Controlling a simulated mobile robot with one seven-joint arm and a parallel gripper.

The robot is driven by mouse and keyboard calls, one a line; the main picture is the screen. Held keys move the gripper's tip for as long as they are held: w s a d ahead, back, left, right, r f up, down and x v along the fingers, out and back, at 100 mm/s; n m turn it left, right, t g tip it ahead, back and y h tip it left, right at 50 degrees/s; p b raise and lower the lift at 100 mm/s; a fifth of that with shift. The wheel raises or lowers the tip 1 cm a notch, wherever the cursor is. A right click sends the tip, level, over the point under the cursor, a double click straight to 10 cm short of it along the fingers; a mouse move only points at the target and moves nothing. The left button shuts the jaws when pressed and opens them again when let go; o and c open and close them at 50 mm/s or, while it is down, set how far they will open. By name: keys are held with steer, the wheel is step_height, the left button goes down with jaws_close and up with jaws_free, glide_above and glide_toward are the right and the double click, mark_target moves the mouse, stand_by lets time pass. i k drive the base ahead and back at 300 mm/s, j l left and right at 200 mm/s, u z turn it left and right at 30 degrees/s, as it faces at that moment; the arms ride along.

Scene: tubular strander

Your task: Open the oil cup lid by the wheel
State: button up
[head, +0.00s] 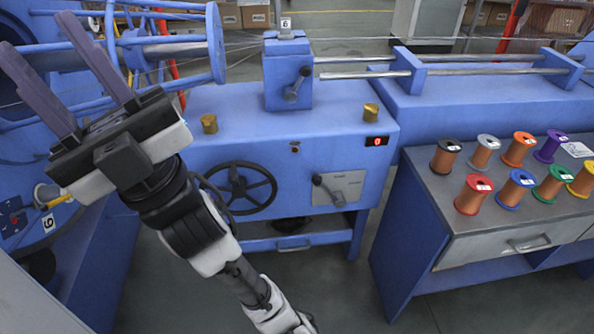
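A small brass oil cup (209,124) stands on the left part of the blue machine's top, above the black handwheel (240,188) on the front face. A second brass oil cup (371,112) stands farther right on the same top. Both cups look capped, but they are too small to make out the lid edge or hinge. My gripper (36,34) is at the upper left, its two long dark fingers spread wide with nothing between them. It points up and left, away from the cups, and touches neither.
A blue block with a lever (292,90) rises between the cups. A blue tubular cage (216,45) is behind my gripper. A grey-topped bench (430,190) with several wire spools is at right. The machine top around the left cup is clear.

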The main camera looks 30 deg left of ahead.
mark_target(208, 119)
steer(key=k+u, duration=0.1)
steer(key=u, duration=0.65)
steer(key=k+j+u, duration=0.15)
steer(key=u, duration=0.2)
